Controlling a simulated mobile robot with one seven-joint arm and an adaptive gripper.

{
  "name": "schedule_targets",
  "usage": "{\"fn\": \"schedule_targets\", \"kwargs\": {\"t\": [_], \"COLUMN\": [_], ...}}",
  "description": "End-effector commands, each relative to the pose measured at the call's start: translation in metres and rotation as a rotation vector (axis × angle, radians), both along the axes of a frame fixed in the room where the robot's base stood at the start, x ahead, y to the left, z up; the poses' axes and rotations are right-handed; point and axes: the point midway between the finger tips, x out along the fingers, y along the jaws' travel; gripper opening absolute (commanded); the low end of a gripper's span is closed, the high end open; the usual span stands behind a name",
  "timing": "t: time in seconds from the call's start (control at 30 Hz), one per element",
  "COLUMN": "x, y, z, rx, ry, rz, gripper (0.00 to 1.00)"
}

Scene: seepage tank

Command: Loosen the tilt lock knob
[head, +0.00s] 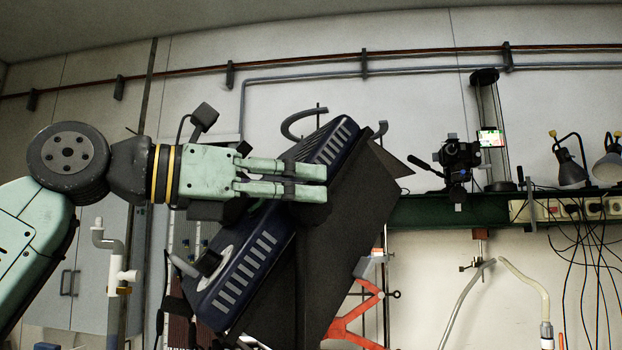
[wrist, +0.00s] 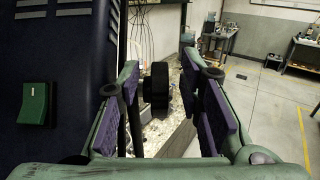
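A dark cylindrical knob (wrist: 157,92) shows in the wrist view between my two fingers and beyond their tips; I take it for the tilt lock knob. My gripper (wrist: 160,78) is open, with a clear gap on both sides of the knob. I see no contact. In the head view my gripper (head: 324,182) points right across a tilted dark blue housing (head: 250,262) with grey vents. I cannot make out the knob in the head view. In the wrist view the housing (wrist: 62,75) fills the left side and carries a green switch (wrist: 35,103).
A black panel (head: 345,240) adjoins the housing. A green shelf (head: 450,209) carries a black camera-like device (head: 458,158) and desk lamps (head: 568,165). An orange-red stand (head: 352,318) is below. A speckled counter (wrist: 160,132) lies beyond my fingers; open floor (wrist: 270,110) is at right.

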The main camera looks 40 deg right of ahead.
Motion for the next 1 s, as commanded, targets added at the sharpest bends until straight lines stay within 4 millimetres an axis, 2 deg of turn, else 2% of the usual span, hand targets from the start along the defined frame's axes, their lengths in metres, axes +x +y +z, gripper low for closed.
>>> {"fn": "schedule_targets", "kwargs": {"t": [0.1, 0.2, 0.5, 1.0], "x": [-0.004, -0.005, -0.006, -0.005], "y": [-0.014, -0.02, -0.022, -0.022], "z": [0.001, 0.0, 0.0, 0.0], "rx": [0.0, 0.0, -0.001, -0.001], "ry": [0.0, 0.001, 0.0, 0.0], "rz": [-0.001, 0.0, 0.0, 0.001], "gripper": [0.33, 0.33, 0.33, 0.01]}}
